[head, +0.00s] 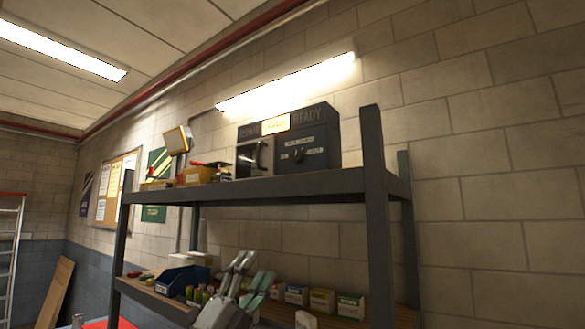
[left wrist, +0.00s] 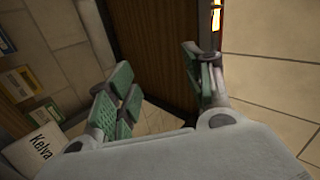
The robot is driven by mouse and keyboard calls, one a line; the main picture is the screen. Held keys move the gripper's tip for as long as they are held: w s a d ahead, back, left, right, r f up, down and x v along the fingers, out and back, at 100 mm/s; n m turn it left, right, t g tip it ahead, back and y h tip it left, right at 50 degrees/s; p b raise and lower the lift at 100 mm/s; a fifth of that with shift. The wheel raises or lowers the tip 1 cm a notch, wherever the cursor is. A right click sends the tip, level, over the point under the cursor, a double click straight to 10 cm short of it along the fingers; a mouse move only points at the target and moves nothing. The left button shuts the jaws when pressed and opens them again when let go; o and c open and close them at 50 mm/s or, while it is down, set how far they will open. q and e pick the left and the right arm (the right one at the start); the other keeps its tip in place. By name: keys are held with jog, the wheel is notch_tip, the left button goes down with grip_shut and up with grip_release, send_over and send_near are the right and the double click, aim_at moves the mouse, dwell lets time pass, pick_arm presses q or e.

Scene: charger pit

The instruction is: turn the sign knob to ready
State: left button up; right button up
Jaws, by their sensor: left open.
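The dark sign box (head: 322,135) stands on the upper shelf in the head view. Its top row has a lit yellow panel (head: 275,125) in the middle and a dark READY panel (head: 308,115) at right. The small dark sign knob (head: 298,154) is on the front below, between pale labels too small to read. My left gripper (head: 254,272) is open and empty, well below the box, in front of the lower shelf. In the left wrist view its green-padded fingers (left wrist: 158,85) stand apart with nothing between them. My right gripper is not in view.
The upper shelf (head: 345,185) edge lies between my left gripper and the sign box. A shelf post (head: 374,230) stands to the right. Small boxes (head: 322,300) and a blue bin (head: 180,280) sit on the lower shelf. A white Kelva box (left wrist: 42,150) shows in the wrist view.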

pick_arm(q)
jog(key=s+d+r+m+g+h, duration=0.35)
jog(key=d+r+m+g, duration=0.35)
jog(key=m, duration=0.5)
jog(key=s+d+r+m+g+h, duration=0.2)
jog(key=s+d+r+m+g, duration=0.25)
jog(key=r+m+g, duration=0.6)
jog(key=t+y, duration=1)
send_near(295, 156)
jog(key=shift+g, duration=0.25)
jog(key=p+x, duration=0.1)
jog(key=x, duration=0.1)
jog(key=p+x, duration=0.1)
jog(key=x, duration=0.2)
jog(key=p+x, duration=0.2)
jog(key=shift+w+r, duration=0.15)
jog(key=shift+r, duration=0.15)
jog(key=shift+w+d, duration=0.35)
jog(key=shift+w, duration=0.1)
jog(key=shift+w+d+f, duration=0.1)
jog(key=shift+w, duration=0.05)
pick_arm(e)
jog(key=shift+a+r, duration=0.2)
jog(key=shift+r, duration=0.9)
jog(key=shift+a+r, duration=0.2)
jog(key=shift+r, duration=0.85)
